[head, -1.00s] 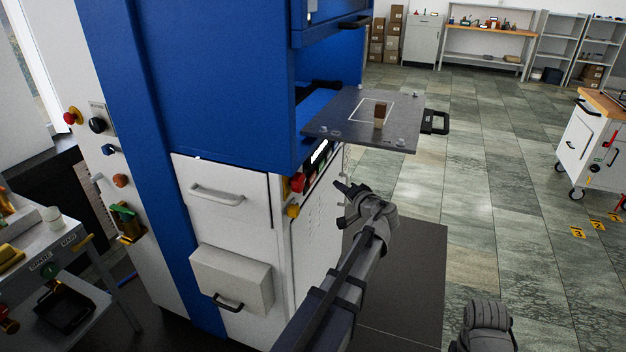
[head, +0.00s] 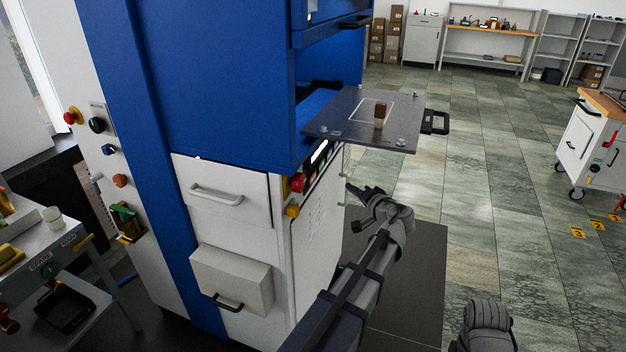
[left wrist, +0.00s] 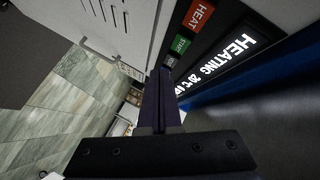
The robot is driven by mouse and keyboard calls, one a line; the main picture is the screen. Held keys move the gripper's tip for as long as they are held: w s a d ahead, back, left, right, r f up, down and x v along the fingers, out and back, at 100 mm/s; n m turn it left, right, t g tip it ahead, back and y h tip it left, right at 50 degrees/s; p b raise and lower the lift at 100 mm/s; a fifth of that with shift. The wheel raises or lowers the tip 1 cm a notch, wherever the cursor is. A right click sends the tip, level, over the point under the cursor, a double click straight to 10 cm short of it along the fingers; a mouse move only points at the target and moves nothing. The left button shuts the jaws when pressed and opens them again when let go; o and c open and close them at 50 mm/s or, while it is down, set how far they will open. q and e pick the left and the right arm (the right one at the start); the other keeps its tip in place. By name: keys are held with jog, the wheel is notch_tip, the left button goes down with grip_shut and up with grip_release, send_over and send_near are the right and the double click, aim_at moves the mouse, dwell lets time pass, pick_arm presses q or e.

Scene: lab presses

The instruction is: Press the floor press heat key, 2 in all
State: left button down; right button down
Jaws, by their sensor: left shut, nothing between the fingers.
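The floor press (head: 225,85) is a blue and white cabinet with a control panel on its side. In the left wrist view its red HEAT key (left wrist: 199,15) is at the top, above a green START key (left wrist: 180,44). The lit display (left wrist: 229,54) reads HEATING and a temperature that looks like 20°C; it also shows in the head view (head: 320,151). My left gripper (head: 352,190) is shut and empty, to the right of the panel and apart from it. Its closed fingers (left wrist: 160,80) point below the keys in the left wrist view. My right gripper's fingers are not visible.
A grey platen tray (head: 345,130) with a small brown block (head: 380,112) sticks out above my left gripper. A red and yellow knob (head: 297,184) sits at the panel corner. A side bench (head: 75,235) stands left. Floor at right is open, with a cart (head: 590,140) beyond.

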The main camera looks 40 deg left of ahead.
pick_arm(q)
send_near(315, 178)
jog(key=shift+w+d+x, duration=0.15)
jog(key=shift+w+x, duration=0.05)
jog(key=shift+x, duration=1)
jog(key=shift+w+d+x, duration=0.1)
jog(key=shift+w+x, duration=0.1)
jog(key=shift+x, duration=1.05)
jog(key=shift+a+f, duration=0.1)
jog(key=shift+s+a, duration=0.1)
jog(key=shift+a, duration=0.2)
jog(key=shift+s+a, duration=0.1)
jog(key=shift+a, duration=0.3)
dwell(0.8)
jog(key=shift+d, duration=0.8)
jog(key=shift+d, duration=0.1)
jog(key=d, duration=0.2)
jog(key=w+d, duration=0.1)
jog(key=d, duration=0.1)
jog(key=shift+w+d, duration=0.25)
jog(key=shift+d, duration=0.1)
